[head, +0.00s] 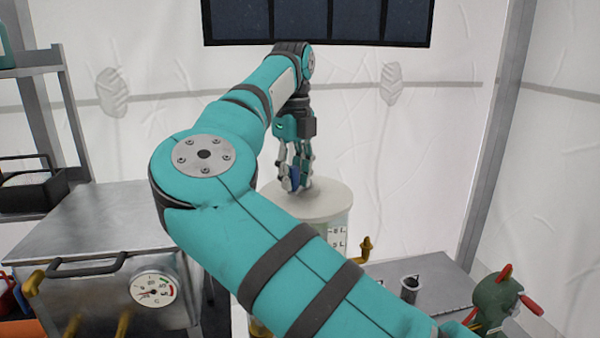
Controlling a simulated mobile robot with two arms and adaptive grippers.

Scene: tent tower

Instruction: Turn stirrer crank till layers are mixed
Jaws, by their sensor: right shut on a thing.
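A cylindrical vessel with a pale lid (328,198) and litre marks on its side stands behind my right forearm. My right gripper (293,181) points down over the left part of this lid. It is shut on the stirrer crank, of which only a small blue part (294,178) shows between the fingers. The rest of the crank is hidden by the fingers and my arm. The layers inside the vessel cannot be made out, as my arm covers most of its side. My left gripper is not in view.
A metal box with a handle and a dial gauge (153,289) stands at the left. A brass tap (365,249) sticks out right of the vessel. A metal cup (410,287) and a green device with red handles (497,300) are at lower right. A shelf (33,195) stands far left.

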